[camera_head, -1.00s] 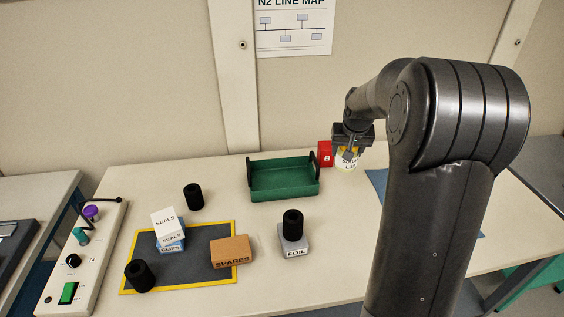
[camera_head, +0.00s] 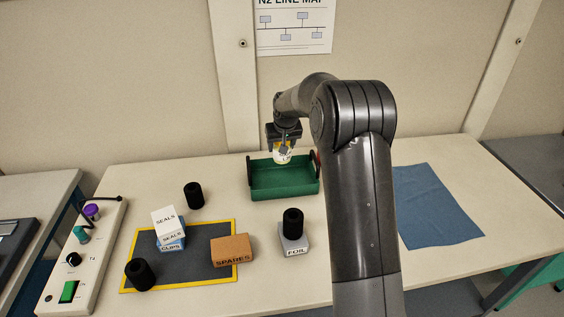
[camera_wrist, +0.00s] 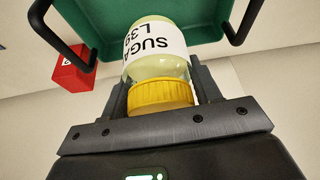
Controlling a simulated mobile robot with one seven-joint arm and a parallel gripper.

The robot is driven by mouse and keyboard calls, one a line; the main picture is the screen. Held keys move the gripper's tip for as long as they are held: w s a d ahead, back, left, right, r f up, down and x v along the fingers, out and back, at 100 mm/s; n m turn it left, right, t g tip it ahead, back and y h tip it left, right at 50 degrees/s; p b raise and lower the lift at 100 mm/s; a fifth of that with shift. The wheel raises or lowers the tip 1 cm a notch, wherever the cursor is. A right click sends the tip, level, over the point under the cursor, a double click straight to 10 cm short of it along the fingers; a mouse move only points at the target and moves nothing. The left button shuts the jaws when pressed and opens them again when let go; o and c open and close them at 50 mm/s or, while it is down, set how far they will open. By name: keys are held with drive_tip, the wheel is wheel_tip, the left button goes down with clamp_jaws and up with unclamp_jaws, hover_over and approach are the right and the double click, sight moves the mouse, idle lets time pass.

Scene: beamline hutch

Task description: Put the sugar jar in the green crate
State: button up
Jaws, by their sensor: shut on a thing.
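The sugar jar (camera_wrist: 155,52) has a pale body, a white label and a yellow lid. My gripper (camera_wrist: 160,100) is shut on its lid in the wrist view. In the head view my gripper (camera_head: 283,143) holds the jar (camera_head: 282,157) over the back part of the green crate (camera_head: 285,184), near its rear wall. Whether the jar's base is below the rim I cannot tell. The crate has black handles at its left and right ends and looks empty in the visible part. The wrist view also shows the crate (camera_wrist: 100,30) beyond the jar.
A red box (camera_wrist: 72,68) stands just beside the crate. A black cylinder (camera_head: 293,222) sits on the FOIL box (camera_head: 294,246) in front. Another black cylinder (camera_head: 194,196) stands left. A blue cloth (camera_head: 437,205) lies right.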

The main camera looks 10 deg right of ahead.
wheel_tip(320, 180, down, 10)
drive_tip(key=shift+r, duration=0.1)
idle(0.4)
drive_tip(key=shift+f, duration=0.2)
drive_tip(key=o, duration=1.2)
